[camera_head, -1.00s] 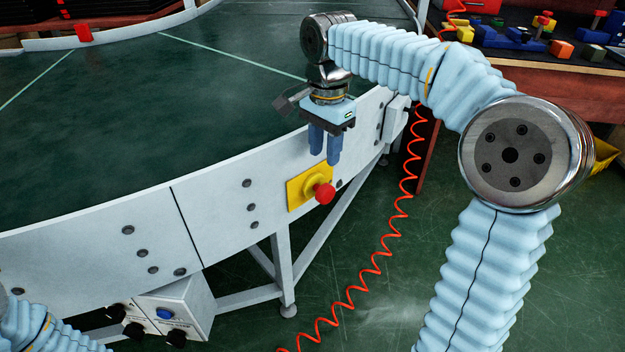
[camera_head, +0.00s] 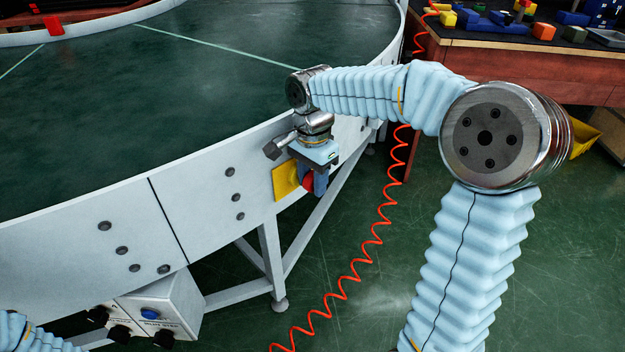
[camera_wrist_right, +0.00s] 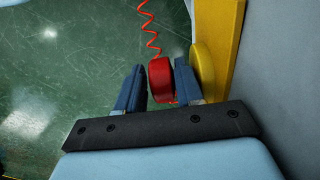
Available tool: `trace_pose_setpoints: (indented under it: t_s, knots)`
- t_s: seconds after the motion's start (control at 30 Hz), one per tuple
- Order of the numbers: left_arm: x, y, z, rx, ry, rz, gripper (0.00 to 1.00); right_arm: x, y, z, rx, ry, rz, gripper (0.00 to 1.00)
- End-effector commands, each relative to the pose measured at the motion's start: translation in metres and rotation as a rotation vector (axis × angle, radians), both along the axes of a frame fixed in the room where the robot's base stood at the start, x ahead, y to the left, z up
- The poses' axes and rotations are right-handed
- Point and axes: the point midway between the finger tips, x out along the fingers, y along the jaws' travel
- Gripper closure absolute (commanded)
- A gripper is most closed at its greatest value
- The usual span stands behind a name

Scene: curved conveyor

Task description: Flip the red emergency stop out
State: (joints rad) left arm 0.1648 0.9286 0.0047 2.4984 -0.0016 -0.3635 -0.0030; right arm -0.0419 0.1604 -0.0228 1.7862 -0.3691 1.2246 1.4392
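The red emergency stop (camera_head: 309,182) sits on a yellow plate (camera_head: 285,181) on the outer side of the conveyor. It is partly hidden by my right gripper (camera_head: 314,186) in the head view. In the right wrist view the red knob (camera_wrist_right: 160,80) lies between the two blue fingers of my right gripper (camera_wrist_right: 160,68). One finger is on the outer side of the knob, the other between the knob and the yellow collar (camera_wrist_right: 203,72). The fingers are apart; whether they touch the knob I cannot tell. My left gripper is out of view.
The curved conveyor (camera_head: 90,220) fills the left. A control box (camera_head: 165,305) with a blue button hangs below it. A coiled red hose (camera_head: 375,240) runs down to the floor beside the conveyor leg. A workbench (camera_head: 500,65) with blocks stands at the back right.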

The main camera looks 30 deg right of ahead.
Motion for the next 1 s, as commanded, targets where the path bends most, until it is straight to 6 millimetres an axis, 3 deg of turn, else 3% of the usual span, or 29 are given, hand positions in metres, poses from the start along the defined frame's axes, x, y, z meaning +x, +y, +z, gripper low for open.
trace_pose_setpoints:
  t_s: [0.2,0.43,0.67,0.83,1.0]
  knots:
    - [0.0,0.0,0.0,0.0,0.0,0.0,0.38,0.0,0.0,0.0,0.0,0.0,0.0,0.65]
    - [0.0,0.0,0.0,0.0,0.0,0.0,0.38,0.0,0.0,0.0,0.0,0.0,0.0,1.0]
    - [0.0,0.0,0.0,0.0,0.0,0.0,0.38,-0.001,0.0,0.0,0.0,0.0,0.0,1.0]
    - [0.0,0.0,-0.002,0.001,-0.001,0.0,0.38,-0.017,-0.005,0.0,0.0,-0.001,0.0,1.0]
    - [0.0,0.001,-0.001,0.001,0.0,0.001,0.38,-0.019,-0.005,0.0,-0.001,0.004,0.0,1.0]
